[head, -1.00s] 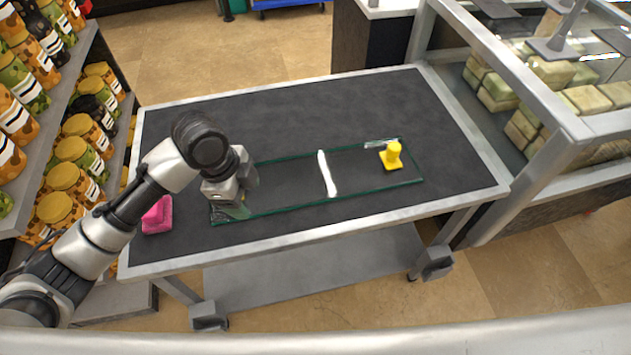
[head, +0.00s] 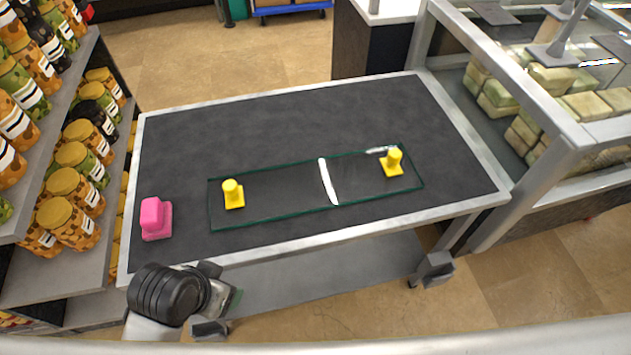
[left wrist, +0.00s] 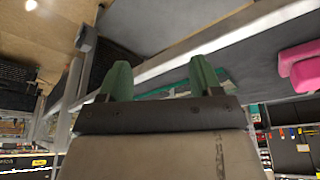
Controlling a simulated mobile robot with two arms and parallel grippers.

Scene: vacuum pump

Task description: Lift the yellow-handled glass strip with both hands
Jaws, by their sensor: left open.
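The glass strip (head: 280,188) lies flat on the dark top of the cart, its green edges showing. One yellow handle (head: 232,193) stands near its left end and another yellow handle (head: 393,162) near its right end. A white line (head: 327,181) crosses its middle. My left gripper (head: 232,300) is at the cart's front edge, below and apart from the strip. In the left wrist view its two green fingers (left wrist: 160,80) are spread with nothing between them. A green edge of the strip shows behind the right finger there. My right gripper is in neither view.
A pink block-like object (head: 155,219) stands on the cart's left side; it also shows in the left wrist view (left wrist: 300,65). Shelves of jars (head: 72,200) are at the left, a glass-sided case (head: 540,110) at the right. The cart top (head: 270,120) behind the strip is clear.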

